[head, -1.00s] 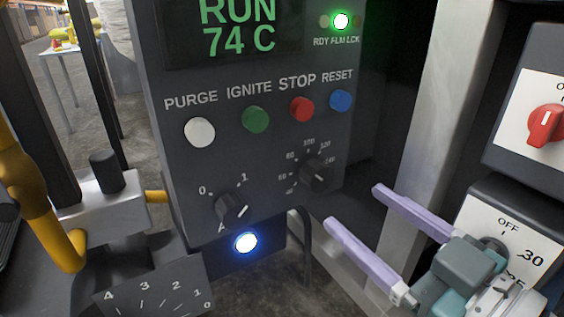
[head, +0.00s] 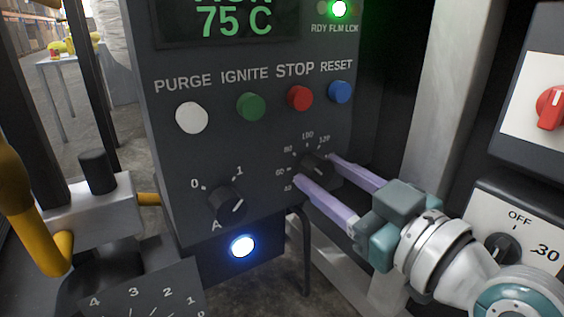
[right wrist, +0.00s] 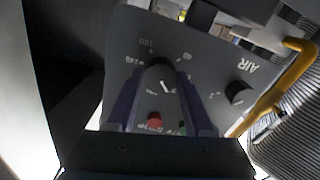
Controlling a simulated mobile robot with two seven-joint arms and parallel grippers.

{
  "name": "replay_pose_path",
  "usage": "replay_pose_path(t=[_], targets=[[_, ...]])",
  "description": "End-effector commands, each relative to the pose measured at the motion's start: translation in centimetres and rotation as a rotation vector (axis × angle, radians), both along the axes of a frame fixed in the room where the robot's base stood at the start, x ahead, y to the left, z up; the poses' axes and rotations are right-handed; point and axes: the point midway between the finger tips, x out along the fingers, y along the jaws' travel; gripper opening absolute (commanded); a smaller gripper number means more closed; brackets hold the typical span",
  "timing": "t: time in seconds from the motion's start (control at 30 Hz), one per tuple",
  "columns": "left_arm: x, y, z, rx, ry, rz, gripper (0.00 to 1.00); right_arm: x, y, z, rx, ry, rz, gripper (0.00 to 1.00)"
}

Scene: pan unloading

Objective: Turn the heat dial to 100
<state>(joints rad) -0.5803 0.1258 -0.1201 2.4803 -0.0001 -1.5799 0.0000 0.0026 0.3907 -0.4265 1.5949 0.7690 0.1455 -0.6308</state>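The heat dial (head: 316,164) is a black knob on the dark control panel (head: 180,180), with a scale marked 40, 60, 80, 100, 120 and a part-hidden number around it. My right gripper (head: 318,172) is open at the dial, with one lilac finger on its lower left and the other on its right. In the right wrist view the dial (right wrist: 158,76) lies between the two fingertips; whether they touch it I cannot tell. Its exact setting is not clear. The display (head: 235,22) reads 75 C. My left gripper is out of view.
White, green, red and blue buttons (head: 300,97) sit above the dial. A second black knob (head: 228,205) marked 0, 1 and A is to its left. A yellow-handled lever (head: 55,235) stands at the left, and another dial box (head: 510,230) at the right.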

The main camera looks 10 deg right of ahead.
Motion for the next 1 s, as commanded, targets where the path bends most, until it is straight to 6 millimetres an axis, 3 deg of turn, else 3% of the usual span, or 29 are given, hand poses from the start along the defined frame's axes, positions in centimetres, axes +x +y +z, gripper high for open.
replay_pose_path(t=[0.07, 0.43, 0.77, 1.0], targets=[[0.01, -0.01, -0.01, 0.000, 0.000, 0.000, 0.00, -0.02, -0.01, -0.02, 0.000, 0.000, 0.000, 0.42], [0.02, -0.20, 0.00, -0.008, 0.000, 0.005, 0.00, -0.03, -0.01, -0.04, 0.000, 0.001, 0.000, 0.00], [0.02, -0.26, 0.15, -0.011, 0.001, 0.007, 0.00, -0.03, 0.00, -0.01, 0.025, 0.010, 0.001, 0.00], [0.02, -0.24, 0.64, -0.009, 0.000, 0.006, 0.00, -0.03, -0.03, 0.05, 0.142, 0.052, 0.000, 0.00]])
